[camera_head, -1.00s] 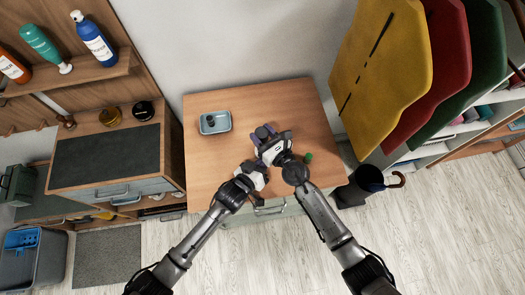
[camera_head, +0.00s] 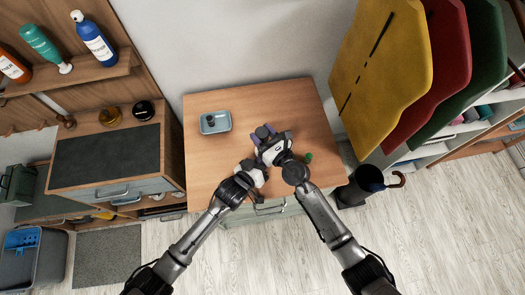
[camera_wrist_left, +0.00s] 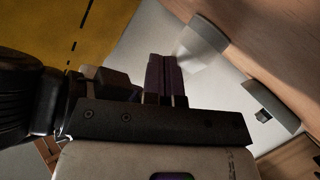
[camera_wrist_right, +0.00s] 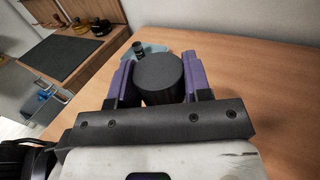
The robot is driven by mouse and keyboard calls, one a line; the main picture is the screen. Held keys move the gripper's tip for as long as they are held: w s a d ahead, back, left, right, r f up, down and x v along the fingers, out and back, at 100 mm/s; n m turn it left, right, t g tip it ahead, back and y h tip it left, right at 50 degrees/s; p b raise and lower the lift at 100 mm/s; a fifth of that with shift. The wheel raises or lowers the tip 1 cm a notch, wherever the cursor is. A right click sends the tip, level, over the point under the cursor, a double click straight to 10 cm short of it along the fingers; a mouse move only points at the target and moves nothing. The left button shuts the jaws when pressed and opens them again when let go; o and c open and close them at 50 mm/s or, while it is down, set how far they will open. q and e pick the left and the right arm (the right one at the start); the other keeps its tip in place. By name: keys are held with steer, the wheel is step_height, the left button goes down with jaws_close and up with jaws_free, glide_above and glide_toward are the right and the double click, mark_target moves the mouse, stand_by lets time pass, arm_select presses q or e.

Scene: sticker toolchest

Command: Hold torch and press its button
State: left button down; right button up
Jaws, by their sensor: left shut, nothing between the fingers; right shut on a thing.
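The torch (camera_wrist_right: 160,76) shows in the right wrist view as a dark round cylinder, its end face toward the camera. My right gripper (camera_wrist_right: 160,88) is shut on it, a purple finger on each side. In the head view my right gripper (camera_head: 265,132) holds it above the wooden top, and the grip hides much of the torch. My left gripper (camera_wrist_left: 165,76) is shut and empty, its fingers together. In the head view it is close beside the right gripper, at the front of the top. The torch's button cannot be made out.
A blue-grey tray (camera_head: 224,122) with a small dark item (camera_head: 211,120) stands on the wooden top (camera_head: 260,98), left of the grippers. A small green thing (camera_head: 309,157) is to their right. The back of the top is clear. A dark bin (camera_head: 352,192) stands right of the cabinet.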

arm_select(q)
steer(key=shift+w+a+f, duration=0.2)
steer(key=shift+w+a, duration=0.2)
steer(key=shift+w, duration=0.15)
stand_by(1.1)
steer(key=shift+s+d, duration=0.1)
steer(key=shift+s+d+r, duration=0.2)
stand_by(0.4)
steer(key=shift+s+d, duration=0.1)
steer(key=shift+s+d+r, duration=0.1)
steer(key=shift+s, duration=0.15)
steer(key=shift+s+d, duration=0.2)
steer(key=shift+s, duration=2.5)
